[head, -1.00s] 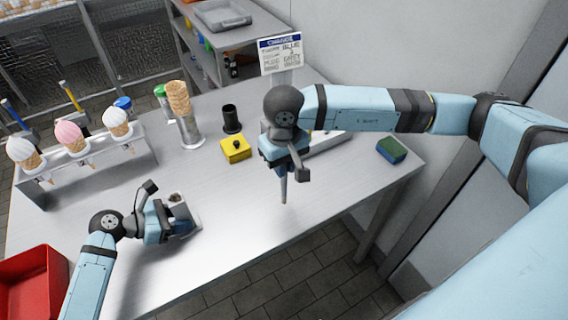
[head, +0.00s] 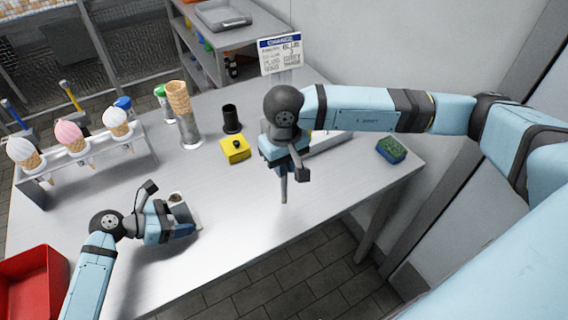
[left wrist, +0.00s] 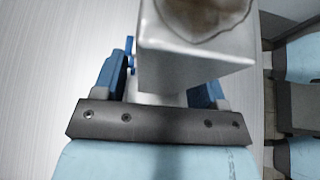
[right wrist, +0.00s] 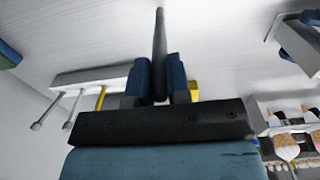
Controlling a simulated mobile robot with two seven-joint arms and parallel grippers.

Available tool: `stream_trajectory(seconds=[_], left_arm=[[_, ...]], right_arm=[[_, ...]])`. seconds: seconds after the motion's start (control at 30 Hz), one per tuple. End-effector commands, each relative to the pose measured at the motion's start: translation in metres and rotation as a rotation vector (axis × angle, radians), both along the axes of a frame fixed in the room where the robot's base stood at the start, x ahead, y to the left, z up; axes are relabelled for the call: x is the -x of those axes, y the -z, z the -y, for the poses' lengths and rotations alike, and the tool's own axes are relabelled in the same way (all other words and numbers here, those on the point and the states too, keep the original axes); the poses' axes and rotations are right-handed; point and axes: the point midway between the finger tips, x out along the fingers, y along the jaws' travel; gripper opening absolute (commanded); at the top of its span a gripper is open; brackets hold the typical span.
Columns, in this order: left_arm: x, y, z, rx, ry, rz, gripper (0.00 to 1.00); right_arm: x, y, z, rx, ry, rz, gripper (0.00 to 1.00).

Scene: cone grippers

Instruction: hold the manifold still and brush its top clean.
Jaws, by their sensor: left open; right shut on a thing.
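The manifold is a silver block (head: 184,209) with a brown dirty patch on top, standing on the bench at the lower left. In the left wrist view the manifold (left wrist: 195,62) lies ahead of and partly between the blue fingers. My left gripper (head: 176,224) is open at the manifold's near side; I cannot tell whether a finger touches it. My right gripper (head: 285,168) is shut on a thin dark rod, seemingly the brush handle (right wrist: 160,45), and holds it above the bench, right of the manifold. The brush's tip (head: 284,190) points down; its bristles cannot be made out.
A yellow block (head: 235,150), a black cup (head: 231,118) and a cone on a metal stand (head: 189,128) are behind. An ice-cream cone rack (head: 88,165) stands left, a red bin (head: 32,282) lower left, a green-blue sponge (head: 391,150) right. The bench front between the grippers is clear.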

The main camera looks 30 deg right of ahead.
Motion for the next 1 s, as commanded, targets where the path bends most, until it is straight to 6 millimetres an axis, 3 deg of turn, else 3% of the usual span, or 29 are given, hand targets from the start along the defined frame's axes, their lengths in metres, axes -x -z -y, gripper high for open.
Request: stream_trajectory(seconds=[1.0], left_arm=[[0.0, -0.009, -0.016, 0.0, 0.0, 0.0, 0.66]], right_arm=[[0.0, 0.0, 0.0, 0.0, 0.0, 0.0, 0.0]])
